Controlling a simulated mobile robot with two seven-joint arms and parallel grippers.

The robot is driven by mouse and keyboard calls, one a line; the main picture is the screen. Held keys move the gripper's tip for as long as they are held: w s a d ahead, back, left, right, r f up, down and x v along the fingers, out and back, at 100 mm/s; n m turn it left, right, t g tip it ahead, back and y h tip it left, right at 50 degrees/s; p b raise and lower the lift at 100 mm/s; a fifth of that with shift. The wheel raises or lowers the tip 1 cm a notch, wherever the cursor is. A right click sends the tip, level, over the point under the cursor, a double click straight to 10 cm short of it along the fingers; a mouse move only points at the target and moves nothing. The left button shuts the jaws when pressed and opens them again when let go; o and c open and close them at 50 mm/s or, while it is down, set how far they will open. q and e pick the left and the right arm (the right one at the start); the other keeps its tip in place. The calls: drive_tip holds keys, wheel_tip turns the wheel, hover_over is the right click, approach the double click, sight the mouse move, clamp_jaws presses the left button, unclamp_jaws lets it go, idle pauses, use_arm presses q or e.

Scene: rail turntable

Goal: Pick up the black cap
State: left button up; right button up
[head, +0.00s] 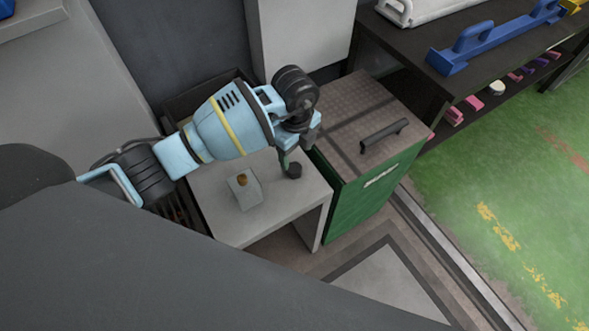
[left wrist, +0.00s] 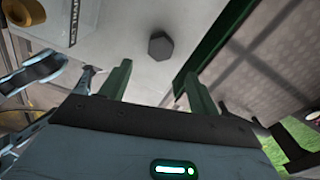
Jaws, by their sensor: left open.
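The black cap (head: 294,170) is a small dark round piece on the light grey table (head: 240,228), near its right end. In the left wrist view the cap (left wrist: 160,46) lies on the pale surface, ahead of the fingers and roughly between their lines. My left gripper (head: 288,160) is just above and beside the cap in the head view. Its two green fingers (left wrist: 155,82) are apart with nothing between them. Whether a finger touches the cap cannot be told from the head view. My right gripper is not in view.
A small grey block with a brown knob (head: 243,188) stands on the table, left of the cap. A green cabinet with a brown top and black handle (head: 384,136) stands close on the right. A dark shelf (head: 430,90) with blue tools is at upper right.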

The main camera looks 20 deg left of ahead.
sight(294, 167)
use_arm(q)
drive_tip(key=shift+w+a+r, duration=0.1)
drive_tip(key=shift+a, duration=0.15)
drive_tip(key=shift+f, duration=1.5)
wheel_tip(294, 167, down, 5)
drive_tip(key=shift+a+r+b, duration=0.1)
drive_tip(key=shift+a+b, duration=0.05)
drive_tip(key=shift+b, duration=0.4)
drive_tip(key=c, duration=1.1)
drive_tip(key=shift+o, duration=0.2)
drive_tip(key=shift+r, duration=0.1)
